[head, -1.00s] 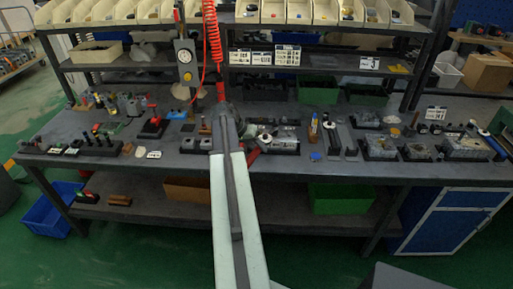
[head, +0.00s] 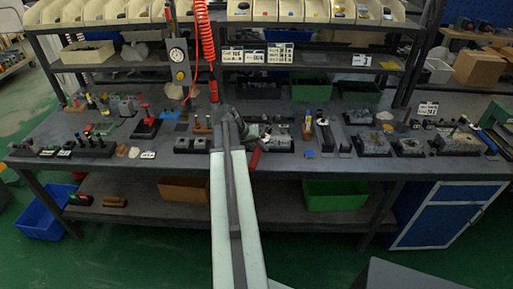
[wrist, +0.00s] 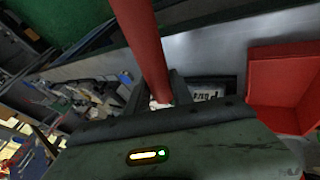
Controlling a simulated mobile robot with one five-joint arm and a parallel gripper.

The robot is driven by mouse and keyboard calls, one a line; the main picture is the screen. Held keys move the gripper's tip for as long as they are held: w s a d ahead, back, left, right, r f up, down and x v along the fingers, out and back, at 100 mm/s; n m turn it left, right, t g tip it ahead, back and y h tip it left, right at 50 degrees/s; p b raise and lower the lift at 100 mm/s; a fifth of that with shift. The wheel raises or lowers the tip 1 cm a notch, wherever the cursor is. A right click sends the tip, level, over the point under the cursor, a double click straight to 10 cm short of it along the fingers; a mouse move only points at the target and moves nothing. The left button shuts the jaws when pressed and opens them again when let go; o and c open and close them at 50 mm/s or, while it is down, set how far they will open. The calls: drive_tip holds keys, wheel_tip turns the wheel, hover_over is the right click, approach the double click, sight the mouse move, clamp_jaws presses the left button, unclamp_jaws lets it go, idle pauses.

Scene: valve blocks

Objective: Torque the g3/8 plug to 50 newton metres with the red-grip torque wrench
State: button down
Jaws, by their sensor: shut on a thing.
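My gripper (head: 245,136) is over the middle of the workbench. In the wrist view, its two dark fingers (wrist: 160,98) are closed around a red cylindrical grip (wrist: 148,45), which looks like the torque wrench's. A short red piece of it shows in the head view (head: 254,159), beside my arm and near the bench's front edge. The wrench's far end is not clear. Dark valve blocks stand right of my gripper (head: 277,144) and further right (head: 373,143). I cannot tell which part is the G3/8 plug, or whether the wrench touches anything.
The workbench (head: 330,163) is crowded with blocks and small tools. A red coiled hose (head: 207,50) hangs behind my gripper. A red bin (wrist: 285,80) shows at right in the wrist view. Shelves with cream bins (head: 290,11) stand behind. The floor in front is clear.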

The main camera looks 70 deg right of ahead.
drive_tip(key=shift+s+d+n, duration=0.1)
drive_tip(key=shift+s+n, duration=0.3)
drive_tip(key=shift+s, duration=0.15)
drive_tip(key=shift+s, duration=0.1)
drive_tip(key=shift+s+d+n+t+h, duration=0.2)
drive_tip(key=shift+s+n+t, duration=0.15)
drive_tip(key=shift+s+n, duration=0.2)
drive_tip(key=shift+s+d+n+t+h, duration=0.2)
drive_tip(key=shift+s+n+t, duration=0.2)
drive_tip(key=shift+s, duration=0.2)
drive_tip(key=shift+w+a+m+g+y, duration=0.2)
drive_tip(key=shift+w+m+g, duration=0.15)
drive_tip(key=shift+w+m, duration=0.25)
drive_tip(key=shift+w+a+m+g+y, duration=0.1)
drive_tip(key=shift+w+a+m+g, duration=0.2)
drive_tip(key=shift+w, duration=0.35)
drive_tip(key=shift+d, duration=0.1)
drive_tip(key=shift+w, duration=0.1)
drive_tip(key=shift+w+a+m+g+y, duration=0.2)
drive_tip(key=shift+w+m+g+y, duration=0.15)
drive_tip(key=shift+w+m, duration=0.75)
drive_tip(key=shift+n, duration=0.25)
